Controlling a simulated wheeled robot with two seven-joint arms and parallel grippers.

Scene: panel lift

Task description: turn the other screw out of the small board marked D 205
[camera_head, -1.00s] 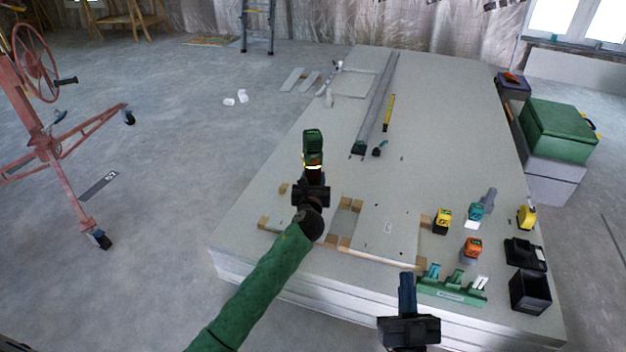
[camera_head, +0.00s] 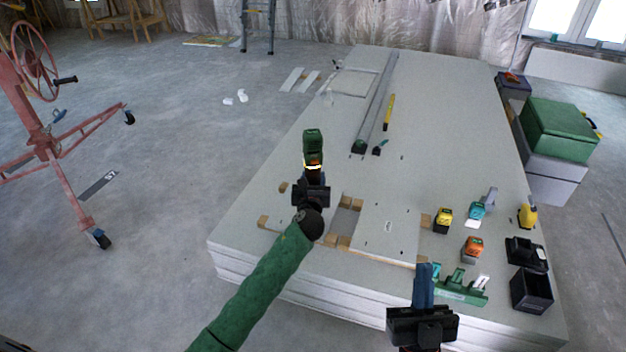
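My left gripper (camera_head: 312,188), at the end of the green-sleeved arm, is shut on a green and black drill driver (camera_head: 313,148). It is over a small pale board (camera_head: 285,226), which the arm and tool partly hide. A second small board (camera_head: 390,220) lies to the right on wooden blocks, with a label too small to read and a few dark spots. I cannot tell which board is marked D 205. Screws and the bit tip cannot be made out. My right gripper (camera_head: 423,286) is empty at the front edge, its fingers together.
The boards rest on a large panel stack (camera_head: 330,130). At its right are a green rack (camera_head: 460,290), yellow, teal and orange tools, and a black open box (camera_head: 531,289). A long grey profile (camera_head: 378,100) and a yellow level (camera_head: 389,112) lie farther back. A red lift (camera_head: 50,150) stands left.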

